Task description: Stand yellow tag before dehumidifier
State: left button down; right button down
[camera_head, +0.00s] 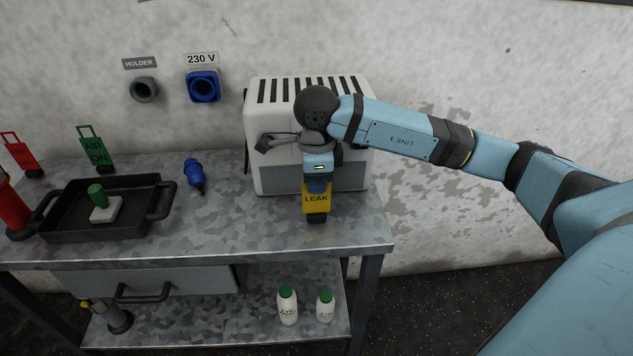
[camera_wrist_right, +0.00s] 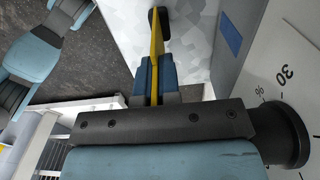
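The yellow tag (camera_head: 316,198), marked LEAK, is upright on its black foot at the table's front right, before the white dehumidifier (camera_head: 272,178). My right gripper (camera_head: 318,184) is above it, pointing down, with its fingers closed on the tag's upper part. In the right wrist view the yellow plate (camera_wrist_right: 157,45) is seen edge-on between the blue fingers (camera_wrist_right: 155,80). Its black foot (camera_wrist_right: 158,20) looks at or very near the table top; I cannot tell whether it touches. My right wrist and forearm hide part of the dehumidifier's front. My left gripper is not in view.
A black tray (camera_head: 128,228) with a green-topped piece stands at the left. A blue plug (camera_head: 194,175) lies between tray and dehumidifier. A green AIR ON tag (camera_head: 95,152) and a red tag (camera_head: 20,155) stand behind. White bottles (camera_head: 287,308) are on the lower shelf.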

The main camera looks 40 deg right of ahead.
jog(key=shift+f, duration=0.15)
jog(key=c, duration=1.3)
grip_release()
jog(key=shift+c, duration=0.2)
